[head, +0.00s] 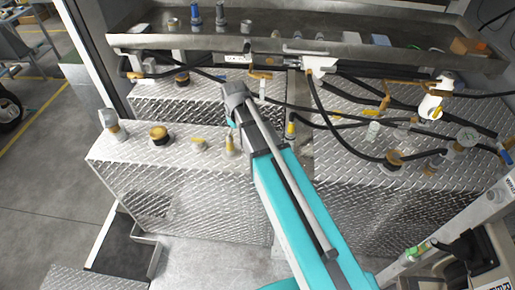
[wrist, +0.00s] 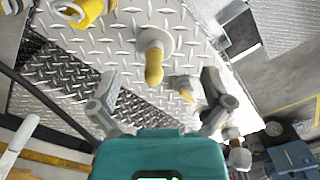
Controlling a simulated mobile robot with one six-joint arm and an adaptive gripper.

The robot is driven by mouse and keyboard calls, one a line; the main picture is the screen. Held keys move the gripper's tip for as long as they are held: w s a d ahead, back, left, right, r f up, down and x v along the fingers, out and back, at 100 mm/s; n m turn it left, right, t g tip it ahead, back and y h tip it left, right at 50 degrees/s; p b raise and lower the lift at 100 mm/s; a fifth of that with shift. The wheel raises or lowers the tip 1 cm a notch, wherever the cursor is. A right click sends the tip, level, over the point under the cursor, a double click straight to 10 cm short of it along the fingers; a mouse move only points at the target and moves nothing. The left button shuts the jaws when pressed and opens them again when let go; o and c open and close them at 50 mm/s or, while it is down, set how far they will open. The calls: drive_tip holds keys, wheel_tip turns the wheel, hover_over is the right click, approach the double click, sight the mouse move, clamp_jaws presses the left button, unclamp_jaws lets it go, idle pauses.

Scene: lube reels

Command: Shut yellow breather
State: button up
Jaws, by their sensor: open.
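My gripper (wrist: 160,80) is open, with its two grey fingers wide apart and nothing between their tips. A yellow rounded handle (wrist: 154,66) on a pale round fitting lies just beyond the gap between the fingers, apart from both. A small tan fitting (wrist: 187,92) sits near the right finger. A brighter yellow part (wrist: 86,12) is at the top left, cut by the frame edge. In the head view, a yellow upright fitting (head: 230,143) stands on the left tread-plate box below my wrist. I cannot tell which yellow part is the breather; my fingers are mostly hidden there.
Black hoses (head: 340,135) cross the right box. A yellow-topped fitting (head: 291,128) stands right of my arm. A metal tray (head: 330,48) runs behind.

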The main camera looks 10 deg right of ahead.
drive_tip(key=s+d+m, duration=0.3)
drive_tip(key=s+d, duration=0.2)
drive_tip(key=s, duration=0.2)
drive_tip(key=shift+s+d+f+m, duration=0.25)
drive_tip(key=shift+m, duration=0.05)
drive_tip(key=s+d+m, duration=0.2)
drive_tip(key=s+d, duration=0.1)
drive_tip(key=s, duration=0.3)
drive_tip(key=shift+f+m+b, duration=0.15)
drive_tip(key=shift+m+b, duration=0.25)
drive_tip(key=shift+w, duration=0.1)
idle(0.9)
